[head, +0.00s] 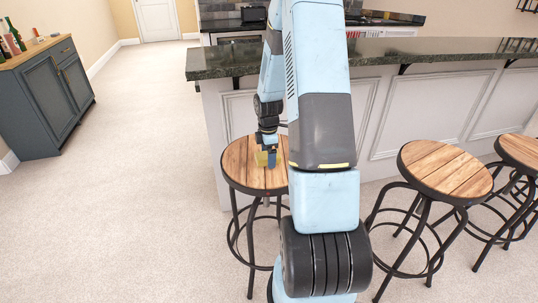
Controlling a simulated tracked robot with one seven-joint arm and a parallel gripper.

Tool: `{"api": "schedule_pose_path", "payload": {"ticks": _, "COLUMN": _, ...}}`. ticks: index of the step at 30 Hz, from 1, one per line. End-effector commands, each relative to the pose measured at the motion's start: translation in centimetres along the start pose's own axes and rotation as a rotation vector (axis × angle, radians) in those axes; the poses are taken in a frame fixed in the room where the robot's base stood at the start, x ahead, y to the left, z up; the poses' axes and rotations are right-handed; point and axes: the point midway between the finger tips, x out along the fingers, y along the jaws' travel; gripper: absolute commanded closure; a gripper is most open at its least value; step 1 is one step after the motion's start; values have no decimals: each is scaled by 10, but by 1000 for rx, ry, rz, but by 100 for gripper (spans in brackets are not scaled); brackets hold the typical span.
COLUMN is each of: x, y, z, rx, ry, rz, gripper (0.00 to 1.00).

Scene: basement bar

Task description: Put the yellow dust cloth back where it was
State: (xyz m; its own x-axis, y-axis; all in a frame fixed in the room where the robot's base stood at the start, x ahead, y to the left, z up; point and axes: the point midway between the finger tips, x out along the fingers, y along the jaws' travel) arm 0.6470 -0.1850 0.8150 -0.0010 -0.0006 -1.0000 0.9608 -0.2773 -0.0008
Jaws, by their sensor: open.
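My gripper (267,157) points down just above or at the wooden seat of the nearest stool (240,168), in front of the bar. Its jaws are open. A small yellow patch (261,158) shows at the fingertips, beside a small blue patch. It may be the yellow dust cloth, but it is too small to be sure. I cannot tell whether it lies on the seat or touches a finger. My arm covers the right edge of this stool.
The bar counter (450,47) runs behind the stools. Two more stools (447,170) (519,150) stand to the right. A dark blue cabinet (45,95) with bottles (13,37) on top stands at the left. The carpet (130,190) between the cabinet and the nearest stool is clear.

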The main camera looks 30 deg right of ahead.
Motion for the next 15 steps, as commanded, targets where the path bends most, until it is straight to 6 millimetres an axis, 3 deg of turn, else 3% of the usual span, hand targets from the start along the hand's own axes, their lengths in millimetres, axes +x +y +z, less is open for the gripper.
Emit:
{"api": "schedule_pose_path", "payload": {"ticks": 5, "x": -9, "y": 0, "z": 0, "rx": 0, "ry": 0, "rz": 2, "gripper": 9}}
{"api": "schedule_pose_path", "payload": {"ticks": 15, "x": -68, "y": 1, "z": 0, "rx": -1, "ry": -1, "rz": 5, "gripper": 9}}
